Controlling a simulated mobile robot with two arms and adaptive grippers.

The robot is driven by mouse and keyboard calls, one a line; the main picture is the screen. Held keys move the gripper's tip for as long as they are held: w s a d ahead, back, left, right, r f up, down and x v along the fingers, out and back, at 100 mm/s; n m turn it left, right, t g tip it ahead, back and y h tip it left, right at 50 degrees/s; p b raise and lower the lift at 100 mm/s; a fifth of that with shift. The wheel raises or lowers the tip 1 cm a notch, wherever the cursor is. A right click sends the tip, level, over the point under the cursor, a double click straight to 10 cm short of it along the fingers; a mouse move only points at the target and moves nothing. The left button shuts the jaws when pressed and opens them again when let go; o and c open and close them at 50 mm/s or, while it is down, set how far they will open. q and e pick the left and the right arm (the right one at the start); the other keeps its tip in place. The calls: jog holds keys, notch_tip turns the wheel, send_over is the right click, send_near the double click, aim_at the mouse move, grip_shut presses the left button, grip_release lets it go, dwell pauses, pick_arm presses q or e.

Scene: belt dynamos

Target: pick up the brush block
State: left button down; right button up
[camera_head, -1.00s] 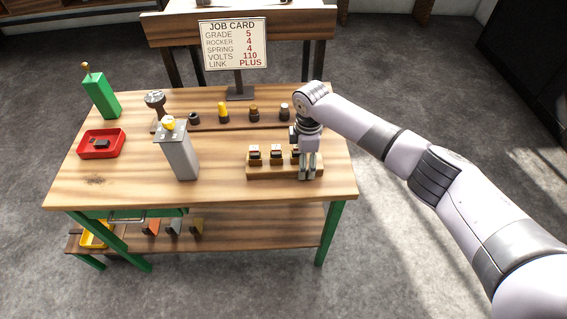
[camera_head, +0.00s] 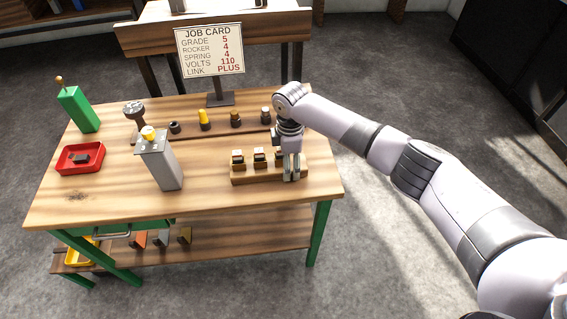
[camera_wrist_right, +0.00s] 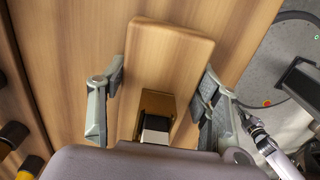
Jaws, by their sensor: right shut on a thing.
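The brush block (camera_head: 243,179) is a long wooden block with several small brown, dark-and-white-topped pieces standing in a row on it. It lies at the front right of the workbench, seemingly on the top. My right gripper (camera_head: 292,176) points down at its right end, shut on it. In the right wrist view the block (camera_wrist_right: 170,55) lies between the two fingers (camera_wrist_right: 163,85), one along each long side. One brown piece (camera_wrist_right: 154,118) shows there; my gripper's body hides the rest of the row. My left gripper is out of view.
A grey metal box (camera_head: 162,168) with a yellow top stands left of the block. Behind is a row of small knobs (camera_head: 204,121). A job card (camera_head: 210,51) stands at the back. A red tray (camera_head: 65,168) and green post (camera_head: 80,111) are left. The bench front is clear.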

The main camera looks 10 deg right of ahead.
notch_tip(320, 180, up, 20)
dwell(0.4)
jog(key=shift+f, duration=0.1)
jog(key=shift+f+b, duration=0.5)
jog(key=shift+f, duration=6.4)
jog(key=shift+f+b, duration=0.6)
jog(key=shift+f, duration=1.95)
